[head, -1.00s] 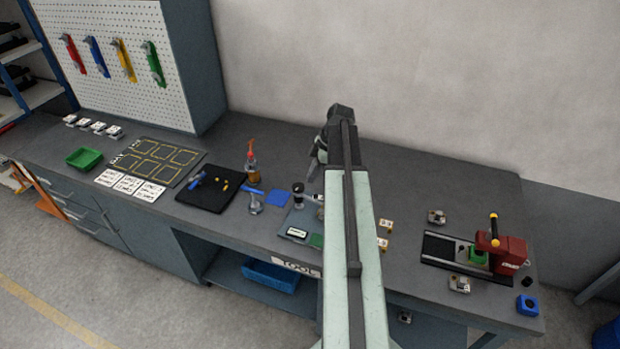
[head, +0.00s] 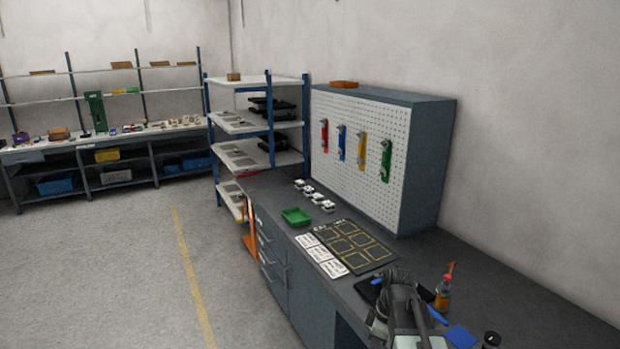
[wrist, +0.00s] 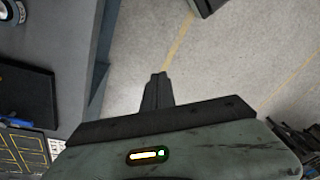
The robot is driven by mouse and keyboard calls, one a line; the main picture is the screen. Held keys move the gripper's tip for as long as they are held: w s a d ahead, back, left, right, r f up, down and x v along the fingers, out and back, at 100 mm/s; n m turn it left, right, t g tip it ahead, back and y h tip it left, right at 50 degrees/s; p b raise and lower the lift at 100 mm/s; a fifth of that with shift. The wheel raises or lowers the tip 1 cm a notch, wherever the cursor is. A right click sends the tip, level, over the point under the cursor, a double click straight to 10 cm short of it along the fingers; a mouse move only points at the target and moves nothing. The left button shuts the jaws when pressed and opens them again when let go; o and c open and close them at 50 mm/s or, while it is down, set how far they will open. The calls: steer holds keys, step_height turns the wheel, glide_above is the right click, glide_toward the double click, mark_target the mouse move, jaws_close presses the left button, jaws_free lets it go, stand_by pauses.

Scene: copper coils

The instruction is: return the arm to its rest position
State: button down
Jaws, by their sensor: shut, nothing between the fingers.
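My gripper (wrist: 157,88) shows at the middle of the wrist view. Its dark fingers are together, with nothing between them, and bare floor lies beyond the tips. In the head view my arm (head: 402,318) is folded low at the bottom right, in front of the bench. It hides part of the black mat and the bench top there. I cannot make out the fingers in the head view.
The grey bench (head: 480,270) runs along the wall, with a green tray (head: 296,217), a yellow-marked mat (head: 335,231) and an orange-topped bottle (head: 443,292). A pegboard cabinet (head: 428,170) stands behind. Shelves (head: 240,123) stand farther back. The floor (head: 120,270) at left is clear.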

steer(key=s+a+f+m+h, duration=0.1)
steer(key=s+m, duration=0.4)
steer(key=m, duration=0.7)
steer(key=shift+s+a+f+m+h, duration=0.2)
steer(key=shift+a+f+m+h, duration=0.2)
steer(key=shift+a+h, duration=0.1)
stand_by(1.8)
